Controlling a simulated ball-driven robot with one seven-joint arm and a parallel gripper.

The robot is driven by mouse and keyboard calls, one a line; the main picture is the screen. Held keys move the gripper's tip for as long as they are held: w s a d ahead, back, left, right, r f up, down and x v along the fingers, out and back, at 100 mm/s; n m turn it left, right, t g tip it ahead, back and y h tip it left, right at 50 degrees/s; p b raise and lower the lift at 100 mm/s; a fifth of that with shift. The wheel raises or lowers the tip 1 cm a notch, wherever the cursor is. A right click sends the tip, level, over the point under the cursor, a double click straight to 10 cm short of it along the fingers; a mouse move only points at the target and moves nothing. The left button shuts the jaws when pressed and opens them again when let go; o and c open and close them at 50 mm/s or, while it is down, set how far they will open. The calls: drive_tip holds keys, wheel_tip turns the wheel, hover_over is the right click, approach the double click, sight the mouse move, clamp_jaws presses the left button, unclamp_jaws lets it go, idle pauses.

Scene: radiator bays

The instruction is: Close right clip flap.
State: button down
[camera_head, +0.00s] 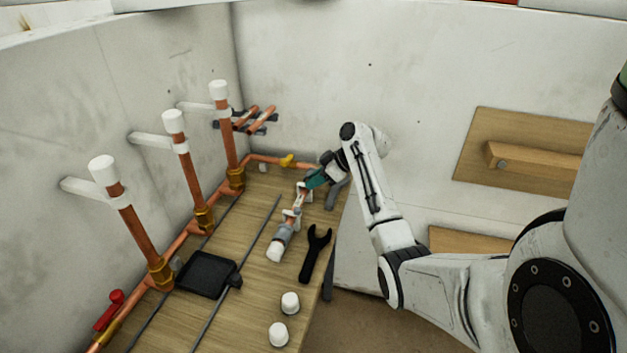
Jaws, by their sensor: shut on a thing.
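A short copper pipe piece (297,205) lies along the wooden bench, with a grey and white end piece (280,242) at its near end. Two small white clips sit along it, a nearer left one (290,216) and a farther right one (302,190). My gripper (307,185) reaches in from the right, low over the right clip. It is shut on a small part there, apparently the right clip flap. The fingers and teal gripper body cover most of that flap, so its exact angle cannot be told.
Three upright copper pipes with white caps (173,122) stand along the left wall. A black wrench (316,254), a black tray (206,274) and two white caps (290,303) lie on the bench (256,292). A red-handled valve (110,309) is at near left.

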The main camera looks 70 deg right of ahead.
drive_tip(key=c, duration=1)
unclamp_jaws()
drive_tip(key=shift+s, duration=0.1)
drive_tip(key=v, duration=1)
drive_tip(key=shift+s+r+b, duration=0.2)
drive_tip(key=shift+b, duration=0.15)
drive_tip(key=shift+s, duration=0.1)
